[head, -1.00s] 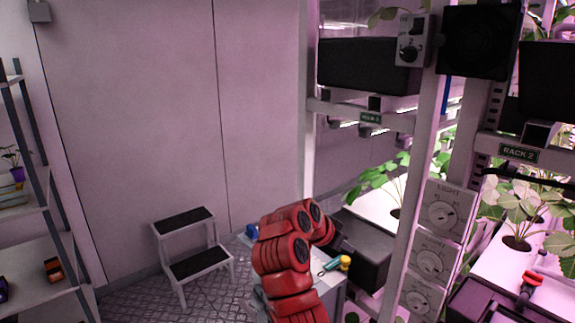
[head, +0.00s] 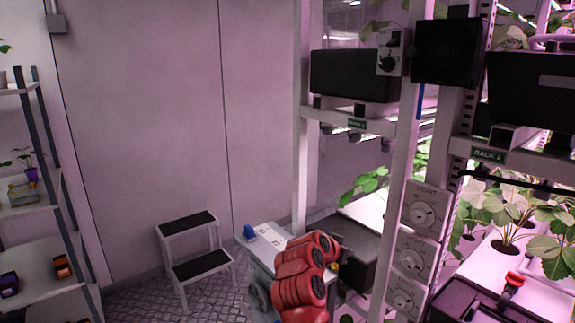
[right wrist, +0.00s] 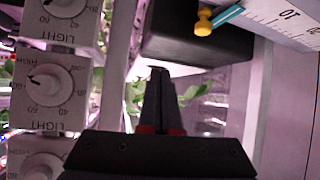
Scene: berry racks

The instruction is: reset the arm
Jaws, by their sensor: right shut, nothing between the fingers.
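My right arm (head: 305,275) shows as red links at the bottom middle of the head view, and its gripper is hidden there behind the links. In the right wrist view my right gripper (right wrist: 160,74) has its dark fingers together, with nothing between them. It points between the rack's light dials and a black box (right wrist: 195,38), apparently touching neither. My left arm and left gripper are not in view.
A rack post with light dials (head: 421,214) stands just right of my arm. A black box (head: 350,248) and a small white-topped cabinet (head: 266,238) are close by. A step stool (head: 188,222) and shelves (head: 40,250) stand left, with open floor between them.

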